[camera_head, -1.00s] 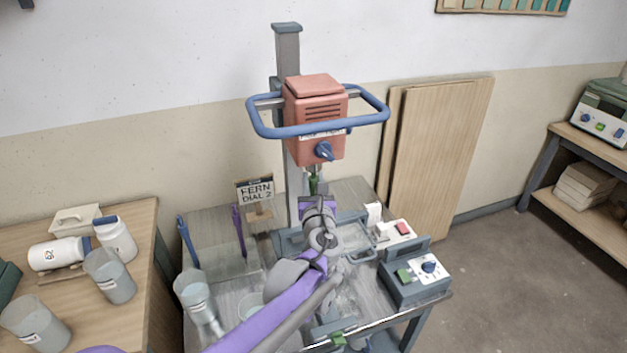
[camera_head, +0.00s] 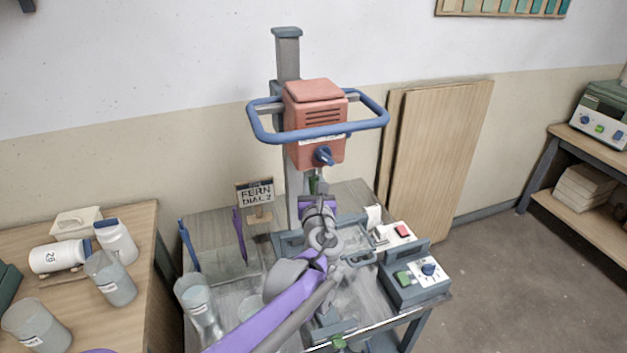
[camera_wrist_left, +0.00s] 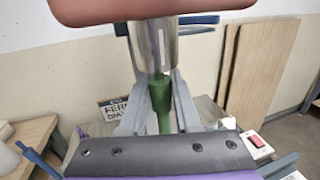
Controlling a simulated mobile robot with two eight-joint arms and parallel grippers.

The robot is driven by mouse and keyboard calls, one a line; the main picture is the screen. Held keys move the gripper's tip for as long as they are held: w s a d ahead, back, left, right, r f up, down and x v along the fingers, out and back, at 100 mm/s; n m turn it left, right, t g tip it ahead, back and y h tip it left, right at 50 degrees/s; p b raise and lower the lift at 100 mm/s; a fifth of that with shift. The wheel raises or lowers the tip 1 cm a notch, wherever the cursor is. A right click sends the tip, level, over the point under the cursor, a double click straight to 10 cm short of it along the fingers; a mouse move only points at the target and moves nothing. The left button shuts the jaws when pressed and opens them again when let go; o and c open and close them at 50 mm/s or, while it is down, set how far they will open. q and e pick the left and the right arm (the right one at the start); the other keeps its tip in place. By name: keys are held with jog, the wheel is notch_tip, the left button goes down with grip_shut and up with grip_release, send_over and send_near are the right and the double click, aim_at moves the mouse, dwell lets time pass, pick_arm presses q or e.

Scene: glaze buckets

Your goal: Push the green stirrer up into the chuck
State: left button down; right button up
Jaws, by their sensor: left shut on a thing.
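The green stirrer (camera_head: 313,186) stands upright below the red mixer head (camera_head: 314,125), mostly hidden by my left gripper (camera_head: 315,195) in the head view. In the left wrist view the green stirrer (camera_wrist_left: 160,100) has its thicker top right at the lower end of the silver chuck (camera_wrist_left: 154,45). The two look in line; whether the top is inside the chuck I cannot tell. My left gripper (camera_wrist_left: 158,112) is shut on the stirrer, one finger on each side of it. My right gripper is not in view.
A blue guard ring (camera_head: 318,134) surrounds the mixer head. A sign (camera_head: 255,192), a blue stirrer (camera_head: 189,245), a purple stirrer (camera_head: 239,235) and a clear beaker (camera_head: 197,300) stand left of my arm. A control box (camera_head: 414,277) is at right. Boards (camera_head: 440,150) lean on the wall.

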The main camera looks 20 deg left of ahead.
pick_arm(q)
jog(key=shift+r, duration=0.2)
jog(key=c, duration=0.5)
grip_release()
jog(key=shift+c, duration=0.2)
jog(key=v, duration=1.1)
jog(key=s+a+f+n+g, duration=0.7)
jog(key=s+a+f+n, duration=0.4)
jog(key=n, duration=0.6)
jog(key=s+d+f+n+g+h, duration=0.4)
jog(key=s+d+f+n, duration=0.3)
jog(key=s+n, duration=0.7)
notch_tip(320, 180, down, 3)
jog(key=shift+r+n+g+h+b, duration=0.1)
jog(key=shift+n+g+h+b, duration=0.2)
jog(key=shift+n+h+b, duration=0.45)
